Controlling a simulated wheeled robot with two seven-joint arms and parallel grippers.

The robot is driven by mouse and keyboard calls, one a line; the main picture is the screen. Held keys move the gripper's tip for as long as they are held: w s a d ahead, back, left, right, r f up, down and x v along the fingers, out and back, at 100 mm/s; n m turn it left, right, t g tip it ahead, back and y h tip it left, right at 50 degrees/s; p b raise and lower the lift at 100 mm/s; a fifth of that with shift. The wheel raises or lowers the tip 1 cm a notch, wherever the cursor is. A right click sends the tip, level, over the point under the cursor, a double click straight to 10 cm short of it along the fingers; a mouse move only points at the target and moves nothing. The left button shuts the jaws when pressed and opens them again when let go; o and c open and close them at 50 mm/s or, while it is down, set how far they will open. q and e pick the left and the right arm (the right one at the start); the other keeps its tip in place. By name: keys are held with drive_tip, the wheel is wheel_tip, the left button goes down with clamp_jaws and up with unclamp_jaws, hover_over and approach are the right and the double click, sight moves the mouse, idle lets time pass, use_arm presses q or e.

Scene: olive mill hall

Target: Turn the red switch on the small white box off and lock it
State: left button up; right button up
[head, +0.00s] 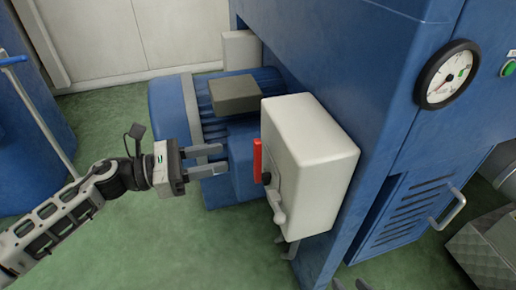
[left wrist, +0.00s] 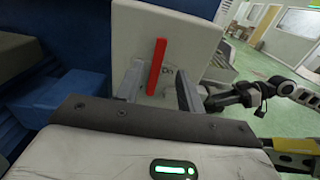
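The white box (head: 312,155) is mounted on the side of a blue machine. A red switch handle (head: 257,161) stands out from its left face; it also shows in the left wrist view (left wrist: 157,67), nearly upright between the fingers. A pale grey knobbed part (head: 279,208) is below it on the box. My left gripper (head: 224,159) is open and empty, a short way left of the switch, its fingers pointing at it and not touching it.
The blue machine (head: 340,50) with a dial gauge (head: 446,75) stands behind and right of the box. A blue motor (head: 165,110) with a grey terminal box (head: 235,95) is behind my left gripper. Green floor (head: 150,240) is clear at the lower left.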

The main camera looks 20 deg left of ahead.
sight(254, 150)
use_arm(q)
drive_tip(key=x, duration=0.9)
drive_tip(key=shift+w+d+p, duration=0.2)
drive_tip(key=shift+p, duration=0.15)
clamp_jaws()
